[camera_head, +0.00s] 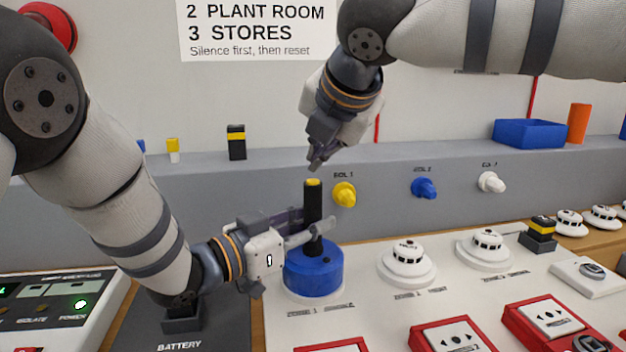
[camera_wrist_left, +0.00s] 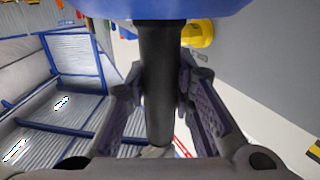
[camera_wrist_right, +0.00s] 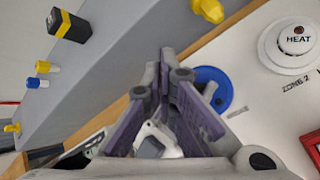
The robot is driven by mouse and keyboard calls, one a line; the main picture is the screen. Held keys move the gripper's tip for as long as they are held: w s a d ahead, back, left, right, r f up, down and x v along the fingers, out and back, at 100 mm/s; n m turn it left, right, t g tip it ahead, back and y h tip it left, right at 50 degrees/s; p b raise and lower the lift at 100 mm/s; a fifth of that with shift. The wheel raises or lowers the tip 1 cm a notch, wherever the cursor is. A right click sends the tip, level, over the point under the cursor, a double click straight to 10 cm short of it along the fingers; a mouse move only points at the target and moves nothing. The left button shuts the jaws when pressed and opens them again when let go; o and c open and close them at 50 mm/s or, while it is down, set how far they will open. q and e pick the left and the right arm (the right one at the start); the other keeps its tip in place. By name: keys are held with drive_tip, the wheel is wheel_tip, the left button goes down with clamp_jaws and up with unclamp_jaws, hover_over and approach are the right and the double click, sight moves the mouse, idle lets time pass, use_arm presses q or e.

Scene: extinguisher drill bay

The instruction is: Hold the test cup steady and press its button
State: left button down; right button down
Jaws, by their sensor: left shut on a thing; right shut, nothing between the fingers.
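The test cup (camera_head: 312,275) is blue with an upright black handle (camera_head: 313,196) and a yellow button (camera_head: 313,182) on the handle's top. It stands over the first white round base on the white board. My left gripper (camera_head: 312,226) is shut on the handle, low down, just above the blue body. The left wrist view shows the handle (camera_wrist_left: 162,85) between the fingers. My right gripper (camera_head: 316,162) is shut and empty, pointing down just above the button, with a small gap. In the right wrist view the blue cup (camera_wrist_right: 212,90) is partly hidden behind the fingers.
Detectors (camera_head: 408,258) stand right of the cup, with red call points (camera_head: 453,337) in front. Behind is a grey ledge with a yellow knob (camera_head: 344,195) close to the handle. A black-and-yellow block (camera_head: 236,146) and a blue tray (camera_head: 530,134) sit on the ledge.

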drive_tip(key=shift+f, duration=0.4)
drive_tip(key=shift+f, duration=0.5)
idle(0.7)
drive_tip(key=shift+r, duration=0.9)
drive_tip(key=shift+r, duration=2.55)
use_arm(q)
drive_tip(key=c, duration=1.3)
unclamp_jaws()
